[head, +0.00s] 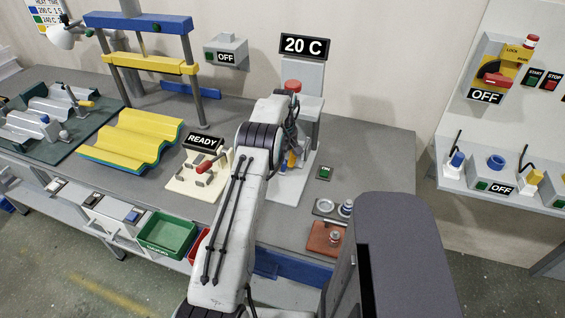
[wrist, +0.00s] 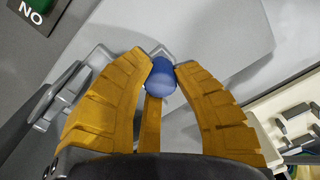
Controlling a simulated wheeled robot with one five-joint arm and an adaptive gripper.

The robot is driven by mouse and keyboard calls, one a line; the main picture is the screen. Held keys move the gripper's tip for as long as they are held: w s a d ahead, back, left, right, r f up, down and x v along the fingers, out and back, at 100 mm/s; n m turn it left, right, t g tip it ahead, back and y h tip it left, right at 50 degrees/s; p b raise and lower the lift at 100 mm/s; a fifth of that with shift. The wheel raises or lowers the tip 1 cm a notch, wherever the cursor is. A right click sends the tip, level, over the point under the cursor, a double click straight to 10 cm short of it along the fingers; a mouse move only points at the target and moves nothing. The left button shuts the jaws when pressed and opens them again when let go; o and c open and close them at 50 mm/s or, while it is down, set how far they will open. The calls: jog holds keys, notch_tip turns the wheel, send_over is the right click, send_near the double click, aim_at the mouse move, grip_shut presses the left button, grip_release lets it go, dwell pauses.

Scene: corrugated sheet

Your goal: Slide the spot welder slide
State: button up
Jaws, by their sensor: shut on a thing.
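The spot welder (head: 312,75) is the grey machine with a red top knob, under the "20 C" display, on the bench behind my arm. In the wrist view a rounded blue knob (wrist: 160,82) sits on grey parts of it, between my yellow fingers. My gripper (wrist: 161,66) is shut on this knob, with a fingertip at each side. In the head view only a bit of my gripper (head: 292,160) shows beside my arm, which hides the knob and most of the slide.
A board with a "READY" sign (head: 203,141) and a red lever stands left of my arm. Yellow corrugated sheet (head: 135,138) lies further left, near a blue and yellow press frame (head: 150,65). A green block (head: 325,173) and small parts lie to the right. The bench's right back is clear.

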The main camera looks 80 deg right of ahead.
jog(key=shift+d, duration=0.2)
jog(key=o, duration=0.5)
jog(key=shift+r, duration=0.1)
jog(key=o, duration=0.4)
jog(key=shift+d, duration=0.15)
jog(key=shift+c, duration=0.2)
jog(key=shift+o, duration=1)
notch_tip(320, 180, up, 12)
